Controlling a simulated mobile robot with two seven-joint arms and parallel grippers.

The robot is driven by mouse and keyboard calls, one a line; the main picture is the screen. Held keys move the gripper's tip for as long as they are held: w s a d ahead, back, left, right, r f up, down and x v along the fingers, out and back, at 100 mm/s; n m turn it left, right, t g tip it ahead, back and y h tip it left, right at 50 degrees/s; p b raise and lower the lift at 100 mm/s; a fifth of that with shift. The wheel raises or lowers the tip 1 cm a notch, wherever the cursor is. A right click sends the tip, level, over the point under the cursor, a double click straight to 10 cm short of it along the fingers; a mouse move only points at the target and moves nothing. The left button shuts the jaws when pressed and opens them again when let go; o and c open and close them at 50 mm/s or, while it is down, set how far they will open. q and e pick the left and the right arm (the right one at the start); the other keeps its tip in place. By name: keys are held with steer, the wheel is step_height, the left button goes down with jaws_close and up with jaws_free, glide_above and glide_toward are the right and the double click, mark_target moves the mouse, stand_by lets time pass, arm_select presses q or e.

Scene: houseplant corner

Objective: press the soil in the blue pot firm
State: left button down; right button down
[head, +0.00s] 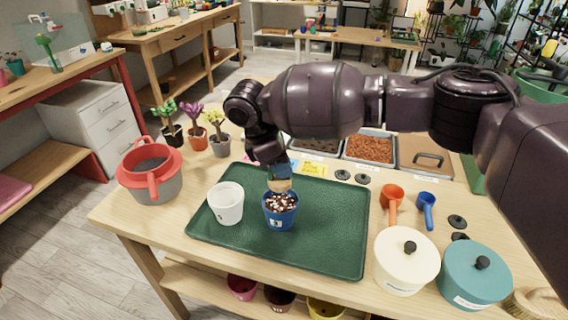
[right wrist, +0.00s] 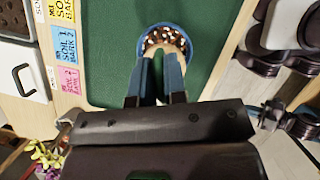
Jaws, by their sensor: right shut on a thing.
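The blue pot (head: 279,218) stands upright on the green tray (head: 325,250), right of a white pot (head: 226,204). Its brown soil (head: 282,203) with white specks shows near the rim. My right gripper (head: 279,171) is over the blue pot, pointing down, shut on a tan, wooden-looking tool (head: 280,186). The tool's lower end is at the soil; I cannot tell whether it touches. The right wrist view shows the blue pot (right wrist: 167,25) beyond my fingertips (right wrist: 161,62), with the soil partly covered by the tool.
Orange and blue scoops (head: 427,205), a cream canister (head: 405,262) and a teal canister (head: 473,277) are at right. Soil bins (head: 370,147) line the back. The tray's front right is bare.

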mark_target(282, 185)
steer(key=shift+d+f, duration=0.1)
steer(key=shift+f, duration=0.1)
steer(key=shift+f+b, duration=0.9)
steer(key=shift+f, duration=0.35)
steer(key=shift+f+b, duration=0.45)
steer(key=shift+f, duration=0.8)
arm_select(q)
steer(key=shift+d+f, duration=0.1)
steer(key=shift+f, duration=0.85)
steer(key=shift+w+r, duration=0.1)
steer(key=shift+w, duration=0.05)
steer(key=shift+w+d+r, duration=0.15)
steer(key=shift+w+r, duration=0.15)
steer(key=shift+w, duration=0.1)
arm_select(e)
steer(key=shift+f, duration=0.2)
